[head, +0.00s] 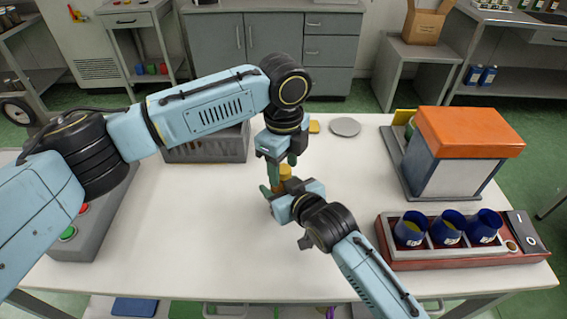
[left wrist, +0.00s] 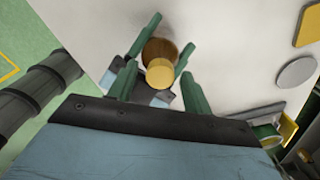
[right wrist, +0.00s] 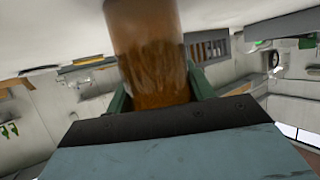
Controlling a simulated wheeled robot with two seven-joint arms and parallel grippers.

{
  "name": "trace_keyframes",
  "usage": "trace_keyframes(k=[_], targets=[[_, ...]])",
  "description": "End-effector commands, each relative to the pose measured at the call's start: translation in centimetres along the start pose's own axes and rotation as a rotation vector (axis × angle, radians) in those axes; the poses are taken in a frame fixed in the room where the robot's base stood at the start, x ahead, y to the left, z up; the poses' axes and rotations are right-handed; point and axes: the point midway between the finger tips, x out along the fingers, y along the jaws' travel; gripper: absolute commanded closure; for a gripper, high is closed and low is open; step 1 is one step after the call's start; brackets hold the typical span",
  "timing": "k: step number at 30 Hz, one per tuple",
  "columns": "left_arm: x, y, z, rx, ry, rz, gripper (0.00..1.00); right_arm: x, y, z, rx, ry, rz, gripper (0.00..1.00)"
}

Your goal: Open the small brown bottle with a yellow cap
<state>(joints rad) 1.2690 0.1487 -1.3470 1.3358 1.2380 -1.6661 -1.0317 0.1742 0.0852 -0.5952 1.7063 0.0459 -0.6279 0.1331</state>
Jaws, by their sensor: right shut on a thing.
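The small brown bottle (right wrist: 150,55) stands between the fingers of my right gripper, which is shut on it. The left wrist view looks down on the bottle and its round yellow cap (left wrist: 160,73), which is on the bottle. In the head view the yellow cap (head: 286,171) shows between the two grippers; most of the bottle is hidden. My left gripper (head: 280,172) points down just over the cap. Its fingers (left wrist: 158,88) are open, one on each side of the cap, with visible gaps. My right gripper (head: 277,195) reaches in from the front right.
A grey crate (head: 205,152) stands behind my left arm. A grey disc (head: 345,127) and a yellow square (head: 314,127) lie at the back. At right are an orange-topped machine (head: 470,130) and a red holder (head: 400,262) with blue cups (head: 450,228). The front table is clear.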

Motion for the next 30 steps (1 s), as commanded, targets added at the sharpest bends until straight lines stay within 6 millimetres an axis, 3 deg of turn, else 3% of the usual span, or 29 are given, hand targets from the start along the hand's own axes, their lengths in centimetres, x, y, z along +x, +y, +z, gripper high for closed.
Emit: trace_keyframes(k=[8,20,27,30], targets=[[-0.3,0.0,0.0,0.001,0.0,-0.001,0.5,0.0,0.0,0.1,-0.001,-0.002,0.0,1.0],[-4.6,0.0,0.0,0.005,-0.001,-0.001,0.53,0.0,0.0,0.1,-0.001,-0.002,0.0,1.0],[-7.6,-0.1,0.1,0.155,-0.003,-0.003,0.53,0.0,0.0,0.1,-0.001,-0.002,0.0,1.0],[-7.7,0.0,0.1,0.186,-0.002,0.0,0.53,0.0,0.0,0.1,-0.001,-0.002,0.0,1.0]])
